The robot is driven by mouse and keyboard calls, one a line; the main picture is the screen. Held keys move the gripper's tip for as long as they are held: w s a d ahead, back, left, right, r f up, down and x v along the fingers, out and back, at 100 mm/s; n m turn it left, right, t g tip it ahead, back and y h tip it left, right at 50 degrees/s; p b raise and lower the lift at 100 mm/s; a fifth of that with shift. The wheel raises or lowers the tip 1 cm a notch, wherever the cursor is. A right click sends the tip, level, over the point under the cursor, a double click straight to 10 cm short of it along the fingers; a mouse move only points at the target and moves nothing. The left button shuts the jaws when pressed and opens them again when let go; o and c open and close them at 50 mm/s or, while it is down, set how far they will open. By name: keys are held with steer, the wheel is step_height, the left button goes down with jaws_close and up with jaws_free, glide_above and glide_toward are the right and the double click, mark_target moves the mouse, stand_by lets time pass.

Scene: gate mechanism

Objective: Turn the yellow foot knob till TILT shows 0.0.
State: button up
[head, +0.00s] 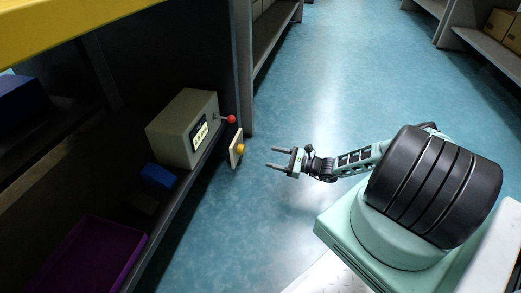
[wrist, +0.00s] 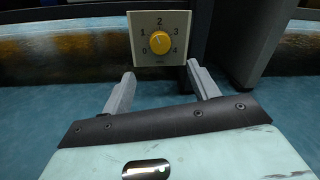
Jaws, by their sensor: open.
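The yellow foot knob (wrist: 159,42) sits on a pale square plate (wrist: 178,58) with a dial marked 0 to 4, straight ahead in the wrist view. Its dark pointer mark is too small to read surely. In the head view the knob (head: 240,148) faces my gripper (head: 272,157), which is open, empty and apart from it, a short gap to the right. In the wrist view the fingers of my gripper (wrist: 162,82) spread below the plate. A grey-beige box (head: 182,128) on the shelf has a lit display (head: 200,134); its reading is too small to make out.
A red ball-ended lever (head: 231,119) sticks out from the box, near the knob. A blue block (head: 158,176) and a purple tray (head: 92,255) are on the shelf at left. A grey shelf post (head: 244,80) stands behind. The blue floor around my gripper is clear.

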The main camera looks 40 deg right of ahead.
steer(key=p+v, duration=0.1)
steer(key=v, duration=0.4)
steer(key=shift+s+d, duration=0.25)
steer(key=shift+s, duration=0.1)
stand_by(1.6)
